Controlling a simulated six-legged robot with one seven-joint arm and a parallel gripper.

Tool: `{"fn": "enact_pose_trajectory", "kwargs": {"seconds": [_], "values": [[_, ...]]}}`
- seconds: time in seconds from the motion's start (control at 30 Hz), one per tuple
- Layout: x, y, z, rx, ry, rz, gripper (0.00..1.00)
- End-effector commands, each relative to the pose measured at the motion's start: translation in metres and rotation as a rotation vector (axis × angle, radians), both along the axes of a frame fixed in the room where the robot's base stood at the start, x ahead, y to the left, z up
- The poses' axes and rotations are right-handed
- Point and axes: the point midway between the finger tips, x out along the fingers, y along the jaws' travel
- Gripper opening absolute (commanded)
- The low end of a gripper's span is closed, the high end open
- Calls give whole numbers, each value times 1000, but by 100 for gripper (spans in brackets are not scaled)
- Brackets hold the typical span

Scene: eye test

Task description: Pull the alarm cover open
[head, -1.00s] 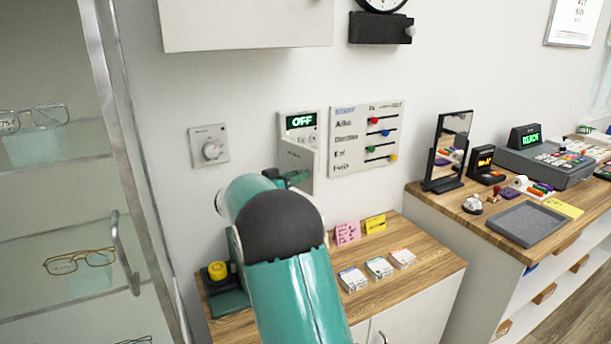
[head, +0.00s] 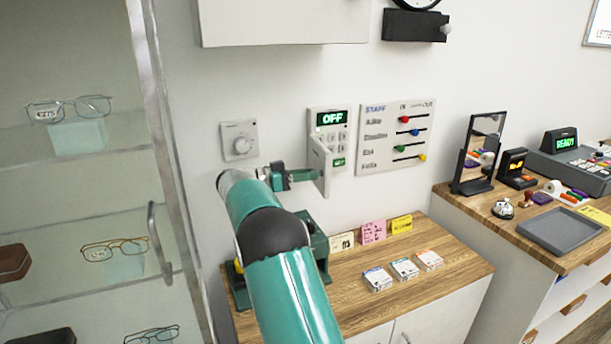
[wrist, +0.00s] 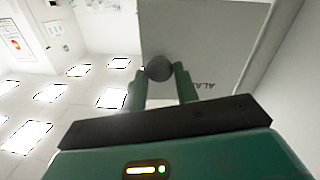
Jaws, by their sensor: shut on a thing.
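The alarm panel (head: 342,122) is a pale wall box with a green lit "OFF" display. Its pale cover (head: 320,160) is swung partly out from the panel, with its free edge toward the left. Keypad buttons and a small green light show behind it. My gripper (head: 309,175) is at the lower part of the cover. In the wrist view, my gripper's two green fingers (wrist: 159,82) are shut on a round dark grey knob (wrist: 158,67) on the cover (wrist: 205,45), which bears partly visible lettering.
A dial plate (head: 239,141) is on the wall to the left, and a slider board (head: 396,134) to the right. Below, a wooden counter (head: 345,310) bears small boxes (head: 404,268) and cards (head: 373,232). A glass display case (head: 160,120) stands close on the left.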

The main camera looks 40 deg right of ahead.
Motion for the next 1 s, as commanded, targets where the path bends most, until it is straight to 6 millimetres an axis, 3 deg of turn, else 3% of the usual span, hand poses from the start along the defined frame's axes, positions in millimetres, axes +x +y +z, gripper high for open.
{"fn": "enact_pose_trajectory", "kwargs": {"seconds": [0.13,0.17,0.27,0.63,1.0], "values": [[1,0,1,-1,-2,5,0],[1,0,1,-2,-1,6,34],[1,0,1,-2,-1,4,52],[4,6,0,-1,-2,5,52],[23,60,1,-2,-2,4,52]]}}
